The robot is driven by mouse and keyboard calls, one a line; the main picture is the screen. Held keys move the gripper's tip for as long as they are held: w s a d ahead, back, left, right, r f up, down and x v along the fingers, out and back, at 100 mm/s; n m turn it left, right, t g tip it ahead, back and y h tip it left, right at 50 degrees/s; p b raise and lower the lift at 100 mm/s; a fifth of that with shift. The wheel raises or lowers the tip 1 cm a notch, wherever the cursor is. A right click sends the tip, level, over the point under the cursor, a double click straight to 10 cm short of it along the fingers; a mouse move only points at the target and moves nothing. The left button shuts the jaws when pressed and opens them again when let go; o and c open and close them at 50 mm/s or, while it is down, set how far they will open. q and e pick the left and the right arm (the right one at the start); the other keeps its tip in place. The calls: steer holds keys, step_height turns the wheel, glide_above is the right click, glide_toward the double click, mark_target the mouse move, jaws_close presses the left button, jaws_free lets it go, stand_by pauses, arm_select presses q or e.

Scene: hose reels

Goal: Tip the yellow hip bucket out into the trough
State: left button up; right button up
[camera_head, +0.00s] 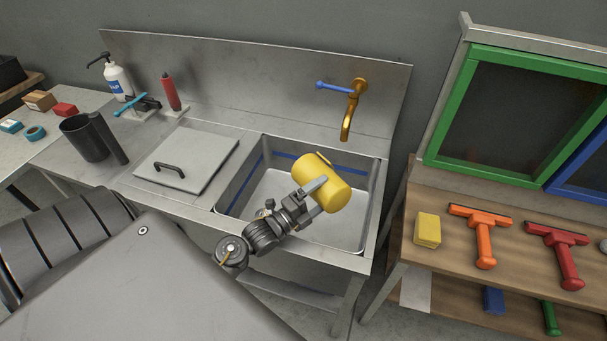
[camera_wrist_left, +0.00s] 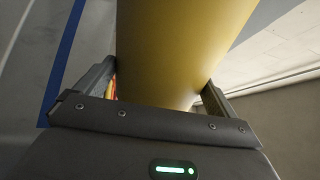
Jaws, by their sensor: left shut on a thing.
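The yellow hip bucket (camera_head: 327,184) is in my left gripper (camera_head: 318,193), above the sink-like trough (camera_head: 226,200). The bucket is tilted onto its side, with one end toward the upper left and the other toward the lower right. Its opening and any contents cannot be made out. In the left wrist view the bucket (camera_wrist_left: 180,45) fills the space between the two fingers (camera_wrist_left: 160,92). The trough is a steel basin with a blue line along its inner walls. My right gripper is not in view.
A brass tap (camera_head: 348,120) with a blue lever stands behind the trough. A lid with a black handle (camera_head: 186,163) lies left of it, near a dark jug (camera_head: 85,138). At right, a wooden shelf (camera_head: 440,268) holds squeegees (camera_head: 481,232) and a yellow block (camera_head: 427,230).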

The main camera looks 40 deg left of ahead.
arm_select(q)
steer(key=shift+w+a+n+p, duration=0.1)
steer(key=shift+a+n+p, duration=0.35)
steer(key=shift+n, duration=0.45)
